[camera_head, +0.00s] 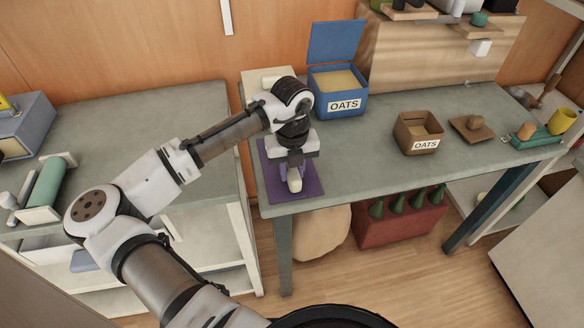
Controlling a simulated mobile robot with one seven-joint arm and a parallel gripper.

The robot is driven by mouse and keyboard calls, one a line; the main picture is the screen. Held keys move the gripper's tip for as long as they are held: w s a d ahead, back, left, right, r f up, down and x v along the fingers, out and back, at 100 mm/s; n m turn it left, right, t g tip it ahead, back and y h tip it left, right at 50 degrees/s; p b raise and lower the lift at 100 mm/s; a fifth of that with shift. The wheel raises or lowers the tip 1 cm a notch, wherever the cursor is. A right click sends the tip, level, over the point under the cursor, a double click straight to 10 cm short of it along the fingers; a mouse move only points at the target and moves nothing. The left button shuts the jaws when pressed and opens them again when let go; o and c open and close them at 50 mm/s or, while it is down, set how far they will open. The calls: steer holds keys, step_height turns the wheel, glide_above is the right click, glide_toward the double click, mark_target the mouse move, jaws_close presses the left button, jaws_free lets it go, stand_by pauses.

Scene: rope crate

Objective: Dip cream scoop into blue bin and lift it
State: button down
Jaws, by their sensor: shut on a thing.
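The blue bin (338,101), labelled OATS, stands at the back of the counter with its lid (335,40) open. Pale oats show inside it. My gripper (293,172) points down over a purple mat (310,186), left of and nearer than the bin. It is shut on a small cream thing (295,183), which looks like the cream scoop. My arm and gripper hide most of the scoop. I cannot tell whether it touches the mat.
A brown OATS box (418,133) stands right of the bin, with a small brown board (472,128) beyond it. A cream block (265,78) lies behind my wrist. A wooden shelf unit (430,50) stands behind. The counter between mat and brown box is clear.

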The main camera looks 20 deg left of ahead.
steer(key=c, duration=1.1)
jaws_free()
steer(key=shift+c, duration=0.2)
steer(key=shift+f+b, duration=0.15)
steer(key=shift+b, duration=0.15)
step_height(320, 180, up, 14)
steer(key=b, duration=0.1)
steer(key=shift+w, duration=0.3)
